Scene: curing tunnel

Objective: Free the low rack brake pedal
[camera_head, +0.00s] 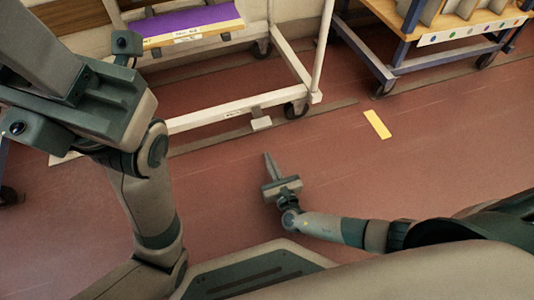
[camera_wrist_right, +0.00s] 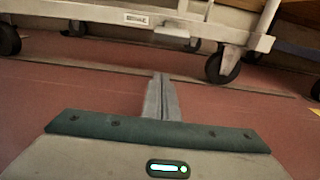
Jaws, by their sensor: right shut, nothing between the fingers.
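The white rack (camera_head: 215,115) stands on casters across the upper left in the head view. Its low brake pedal (camera_head: 261,123) is a small pale plate just in front of the bottom rail, beside a small label. The pedal also shows in the right wrist view (camera_wrist_right: 171,33), ahead of the fingers and below the rail. My right gripper (camera_head: 268,164) is shut and empty, low over the floor, pointing at the rack. Its fingertips (camera_wrist_right: 161,78) are apart from the pedal. My left arm is in the head view at left; whether its gripper is open or shut does not show.
A purple-topped board (camera_head: 195,22) lies on the rack. A blue-legged cart (camera_head: 390,70) with a wooden top stands at upper right. A yellow floor mark (camera_head: 377,124) lies right of the pedal. The red floor between gripper and rack is clear.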

